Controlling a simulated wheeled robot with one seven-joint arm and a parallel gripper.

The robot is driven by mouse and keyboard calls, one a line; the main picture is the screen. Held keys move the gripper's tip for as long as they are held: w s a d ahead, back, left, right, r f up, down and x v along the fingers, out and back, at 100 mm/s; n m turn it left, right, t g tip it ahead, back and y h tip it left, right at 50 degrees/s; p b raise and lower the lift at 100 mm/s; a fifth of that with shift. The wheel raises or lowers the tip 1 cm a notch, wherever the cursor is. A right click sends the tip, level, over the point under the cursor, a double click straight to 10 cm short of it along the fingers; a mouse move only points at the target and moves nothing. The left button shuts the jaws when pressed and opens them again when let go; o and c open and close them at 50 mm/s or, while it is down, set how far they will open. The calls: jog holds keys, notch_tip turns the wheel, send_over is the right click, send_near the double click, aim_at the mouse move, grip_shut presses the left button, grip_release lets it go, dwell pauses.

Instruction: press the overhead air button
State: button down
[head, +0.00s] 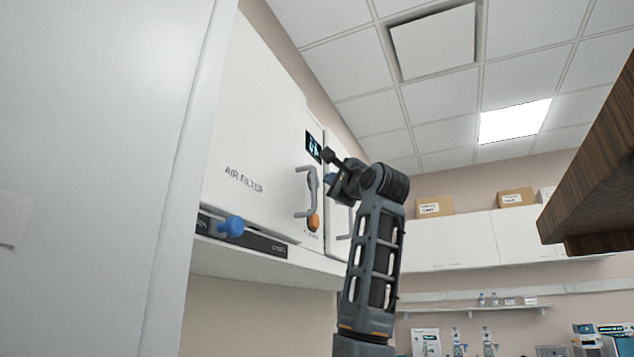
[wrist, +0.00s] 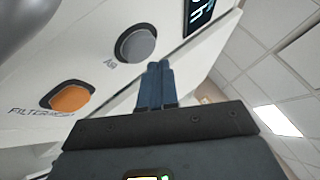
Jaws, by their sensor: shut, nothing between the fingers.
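The white air filter cabinet (head: 250,150) hangs high on the left in the head view. In the wrist view its front has a round grey button (wrist: 135,43), with a label under it that seems to read "AIR". An orange button (wrist: 70,97), labelled as filter reset, sits lower left; it also shows in the head view (head: 313,222). My gripper's blue fingers (wrist: 158,68) are shut and empty, to the right of and below the grey button in the wrist view. I see no contact with it. In the head view my gripper (head: 331,179) is beside the cabinet front.
A lit display (head: 313,147) sits above the buttons. A grey handle (head: 307,192) stands out from the cabinet front. A shelf edge with a blue knob (head: 231,226) is below. A wooden overhang (head: 590,150) is at right. Open space lies between it and my arm.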

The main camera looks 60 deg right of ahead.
jog(key=shift+w, duration=0.35)
jog(key=shift+w, duration=0.55)
dwell(0.7)
jog(key=shift+s, duration=1)
jog(key=s, duration=0.6)
jog(key=shift+d+b, duration=0.25)
jog(key=shift+b, duration=0.2)
